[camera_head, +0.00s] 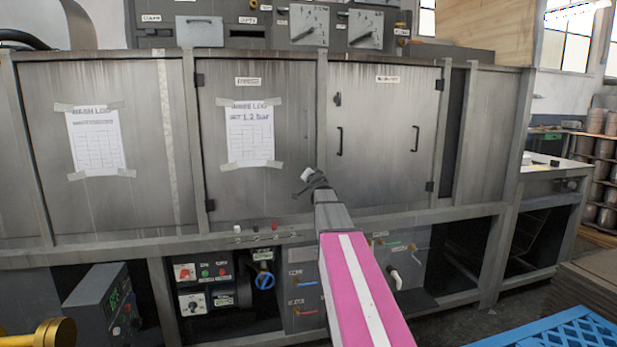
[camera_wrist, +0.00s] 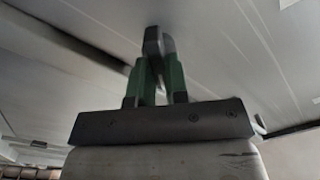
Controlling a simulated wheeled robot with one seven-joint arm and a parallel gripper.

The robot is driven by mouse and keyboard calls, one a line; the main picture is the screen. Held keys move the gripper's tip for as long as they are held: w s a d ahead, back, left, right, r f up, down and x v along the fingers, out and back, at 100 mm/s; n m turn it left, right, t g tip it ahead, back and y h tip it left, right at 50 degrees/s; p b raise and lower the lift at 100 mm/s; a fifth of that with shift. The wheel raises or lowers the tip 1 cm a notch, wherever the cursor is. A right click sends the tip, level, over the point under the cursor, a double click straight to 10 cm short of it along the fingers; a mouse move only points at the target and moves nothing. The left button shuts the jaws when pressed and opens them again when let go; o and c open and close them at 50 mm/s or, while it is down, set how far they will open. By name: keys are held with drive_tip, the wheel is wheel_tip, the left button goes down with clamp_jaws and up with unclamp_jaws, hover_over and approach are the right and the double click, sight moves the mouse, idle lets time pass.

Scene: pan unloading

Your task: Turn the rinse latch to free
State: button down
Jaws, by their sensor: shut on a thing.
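My gripper shows in the head view (camera_head: 316,182) at the lower right part of the middle steel door (camera_head: 280,130), which bears a taped rinse log sheet (camera_head: 249,133). In the wrist view my gripper (camera_wrist: 159,45) has green fingers with dark tips, close together against a grey steel surface (camera_wrist: 235,55). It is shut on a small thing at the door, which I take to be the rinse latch. The latch is mostly hidden by the fingers, so its turn angle cannot be told.
The right door (camera_head: 385,160) has dark handles and a small dark latch (camera_head: 337,99). A wash log sheet (camera_head: 96,141) hangs on the left panel. Below are a control box (camera_head: 105,305) and a blue valve wheel (camera_head: 264,280). A blue crate (camera_head: 570,335) stands at lower right.

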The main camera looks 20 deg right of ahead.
drive_tip(key=shift+d+f+m, duration=0.1)
drive_tip(key=shift+m, duration=2.35)
drive_tip(key=shift+d+f+m, duration=0.1)
drive_tip(key=shift+m, duration=2.35)
drive_tip(key=c, duration=1.1)
unclamp_jaws()
drive_tip(key=s, duration=1)
drive_tip(key=shift+s+a, duration=0.25)
drive_tip(key=shift+s, duration=0.15)
